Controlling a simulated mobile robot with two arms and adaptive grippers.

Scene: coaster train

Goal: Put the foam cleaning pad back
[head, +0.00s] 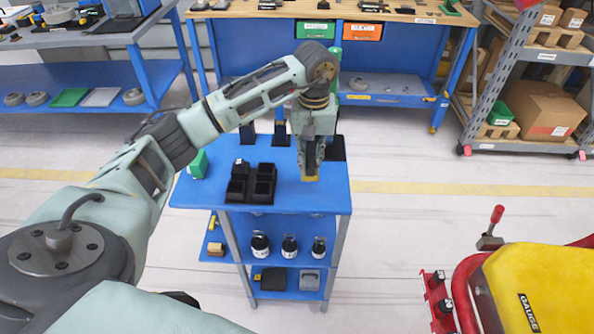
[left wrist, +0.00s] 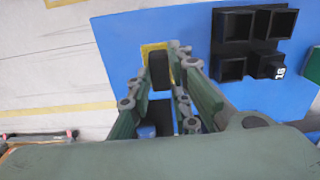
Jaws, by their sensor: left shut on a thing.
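My left gripper (head: 311,165) reaches down over the right part of the blue cart top. It is shut on a dark pad-like piece, likely the foam cleaning pad, which also shows between the fingers in the left wrist view (left wrist: 160,70). A yellow rectangular patch (head: 310,179) shows right under the fingertips, and around the dark piece in the left wrist view (left wrist: 152,47). I cannot tell whether the yellow is part of the pad or a marking on the cart, nor whether the pad touches the top. My right gripper is not in view.
A black compartment organizer (head: 262,193) stands left of the gripper on the cart (head: 213,192). Dark holders stand along the back edge. Several black containers (head: 289,245) stand on the shelf below. The cart's front right corner is clear.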

